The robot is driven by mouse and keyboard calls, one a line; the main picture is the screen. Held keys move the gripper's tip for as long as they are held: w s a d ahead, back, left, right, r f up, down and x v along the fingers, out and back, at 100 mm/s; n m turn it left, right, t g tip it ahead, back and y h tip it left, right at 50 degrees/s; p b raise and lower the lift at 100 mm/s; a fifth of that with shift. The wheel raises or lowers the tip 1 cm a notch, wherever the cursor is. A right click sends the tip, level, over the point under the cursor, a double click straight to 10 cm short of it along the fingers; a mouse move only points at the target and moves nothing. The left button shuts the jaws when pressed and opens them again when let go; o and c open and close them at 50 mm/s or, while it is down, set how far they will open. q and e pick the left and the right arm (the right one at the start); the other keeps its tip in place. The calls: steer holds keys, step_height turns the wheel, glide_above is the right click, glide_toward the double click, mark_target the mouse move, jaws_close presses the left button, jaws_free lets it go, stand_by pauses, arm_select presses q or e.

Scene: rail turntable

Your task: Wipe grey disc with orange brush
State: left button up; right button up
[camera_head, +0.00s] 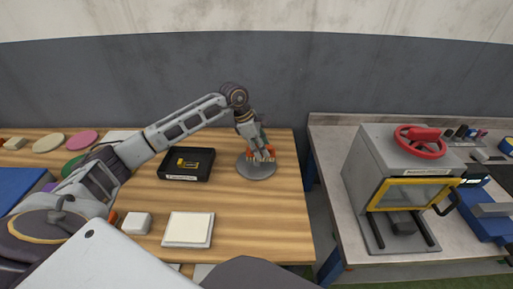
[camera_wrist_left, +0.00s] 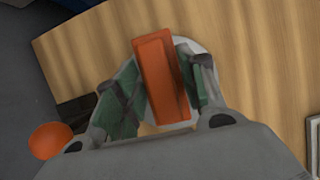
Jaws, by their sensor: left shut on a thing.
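The grey disc (camera_head: 256,173) lies flat near the right end of the wooden table in the head view. My left gripper (camera_head: 261,155) is over the disc, pointing down. It is shut on the orange brush (camera_wrist_left: 163,80), which sits between the green finger pads in the wrist view. In the wrist view a pale part of the disc (camera_wrist_left: 211,48) shows behind the brush and fingers. The brush's lower end is hidden, so I cannot tell whether it touches the disc. My right gripper is not in view.
A black tray (camera_head: 203,168) holding a small yellow item lies left of the disc. A white square pad (camera_head: 188,230) and a white block (camera_head: 136,223) lie nearer. A gap separates the wooden table from the grey bench (camera_head: 330,150) with a grey machine (camera_head: 385,160).

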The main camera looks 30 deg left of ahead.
arm_select(q)
steer(key=shift+w+d+f, duration=0.1)
steer(key=shift+d, duration=0.25)
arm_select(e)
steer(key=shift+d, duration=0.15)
arm_select(q)
steer(key=shift+r+p, duration=0.8)
steer(key=shift+r, duration=0.8)
steer(key=shift+r+p, duration=0.5)
steer(key=shift+r, duration=0.5)
steer(key=shift+r+p, duration=0.5)
steer(key=shift+r, duration=1)
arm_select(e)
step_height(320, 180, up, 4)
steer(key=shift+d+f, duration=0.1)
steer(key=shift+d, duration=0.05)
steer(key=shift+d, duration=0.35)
arm_select(q)
steer(key=shift+f, duration=0.1)
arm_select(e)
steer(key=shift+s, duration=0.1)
